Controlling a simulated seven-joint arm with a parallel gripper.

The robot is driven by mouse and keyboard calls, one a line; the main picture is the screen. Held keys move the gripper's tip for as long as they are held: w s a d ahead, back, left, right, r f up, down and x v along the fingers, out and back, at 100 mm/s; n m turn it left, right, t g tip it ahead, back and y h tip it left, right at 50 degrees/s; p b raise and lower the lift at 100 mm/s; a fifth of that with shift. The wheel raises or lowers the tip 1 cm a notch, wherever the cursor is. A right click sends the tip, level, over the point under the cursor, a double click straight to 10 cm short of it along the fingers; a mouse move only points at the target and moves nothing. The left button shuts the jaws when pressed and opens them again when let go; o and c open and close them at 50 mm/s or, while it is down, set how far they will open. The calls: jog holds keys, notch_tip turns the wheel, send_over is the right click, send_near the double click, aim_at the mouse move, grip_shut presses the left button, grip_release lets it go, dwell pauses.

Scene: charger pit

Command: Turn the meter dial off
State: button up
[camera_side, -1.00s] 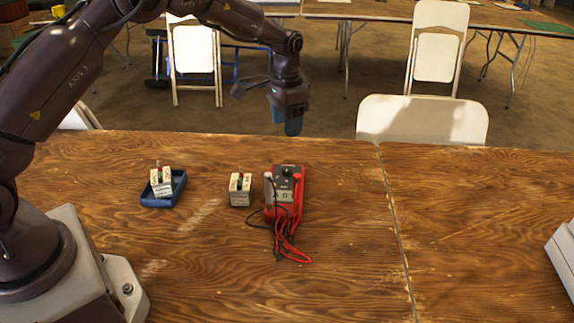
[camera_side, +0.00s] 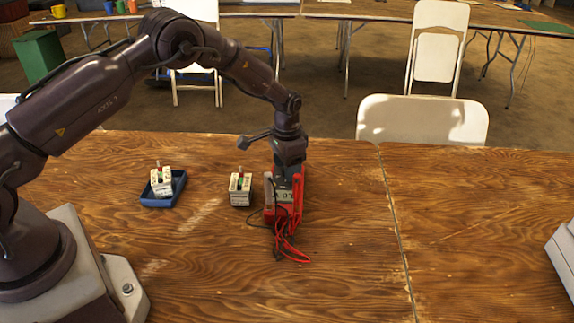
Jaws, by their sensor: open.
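The red meter (camera_side: 271,216) lies on the wooden table, with a pale display (camera_side: 284,196) and red and black leads (camera_side: 290,246) spilling toward the front. My gripper (camera_side: 286,178) points down over the upper part of the meter, where the dial sits, and hides the dial. The fingertips are close to the meter's face; I cannot tell whether they touch the dial. The jaws are open, though the finger gap is hard to see from this side.
A pale block-shaped device (camera_side: 240,189) stands just left of the meter. Another sits in a blue tray (camera_side: 178,186) further left. The table right of the meter (camera_side: 345,215) is clear up to a seam. A white chair (camera_side: 425,119) stands behind the table.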

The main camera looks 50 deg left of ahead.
jog(key=shift+c, duration=0.4)
jog(key=c, duration=0.8)
jog(key=shift+c, duration=0.2)
jog(key=shift+n, duration=0.3)
jog(key=n, duration=1.1)
jog(key=shift+n, duration=0.3)
jog(key=o, duration=0.9)
